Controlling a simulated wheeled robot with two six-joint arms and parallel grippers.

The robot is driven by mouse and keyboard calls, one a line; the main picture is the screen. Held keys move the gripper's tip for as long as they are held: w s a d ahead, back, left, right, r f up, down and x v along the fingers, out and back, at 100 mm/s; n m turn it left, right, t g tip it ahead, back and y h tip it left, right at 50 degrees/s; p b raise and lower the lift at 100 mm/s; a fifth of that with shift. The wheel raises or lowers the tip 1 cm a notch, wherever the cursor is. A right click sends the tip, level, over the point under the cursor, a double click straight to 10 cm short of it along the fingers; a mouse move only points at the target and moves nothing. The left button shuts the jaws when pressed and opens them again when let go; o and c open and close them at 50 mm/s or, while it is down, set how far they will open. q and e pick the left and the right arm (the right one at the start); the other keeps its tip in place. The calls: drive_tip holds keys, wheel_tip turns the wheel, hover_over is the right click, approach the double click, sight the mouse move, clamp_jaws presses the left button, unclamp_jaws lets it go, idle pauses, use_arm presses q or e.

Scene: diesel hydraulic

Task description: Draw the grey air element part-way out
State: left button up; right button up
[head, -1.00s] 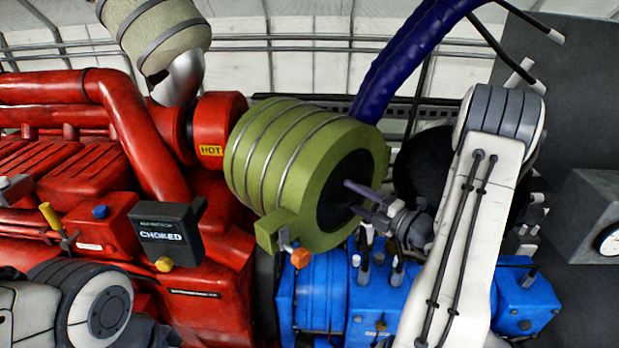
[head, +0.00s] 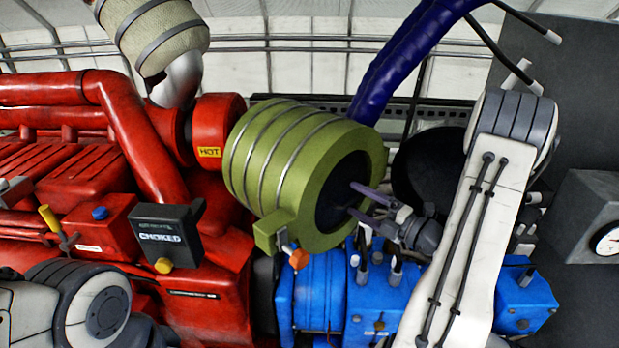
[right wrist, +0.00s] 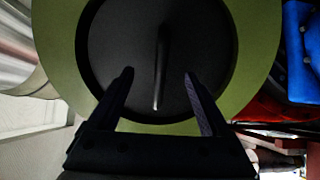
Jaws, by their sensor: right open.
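The green air cleaner housing (head: 300,172) lies on its side in the middle of the head view, its open round end facing right. Inside that end sits a dark round element face (head: 336,190), which also fills the middle of the right wrist view (right wrist: 110,45). A thin bar handle (right wrist: 160,65) stands on this face. My right gripper (head: 353,199) is open at the housing's mouth. In the right wrist view its fingertips (right wrist: 158,75) lie on either side of the bar, with gaps showing. My left gripper is out of view; only my left arm shows at lower left.
An orange-tipped latch (head: 299,259) hangs below the housing. A black "CHOKED" indicator box (head: 166,235) stands left of it on the red engine (head: 90,180). A blue unit (head: 325,290) lies below, and a dark blue hose (head: 405,60) rises behind.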

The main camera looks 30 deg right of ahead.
drive_tip(key=p+v, duration=0.1)
drive_tip(key=v, duration=0.5)
drive_tip(key=shift+s+p, duration=0.35)
idle(0.3)
drive_tip(key=shift+d, duration=0.1)
idle(0.3)
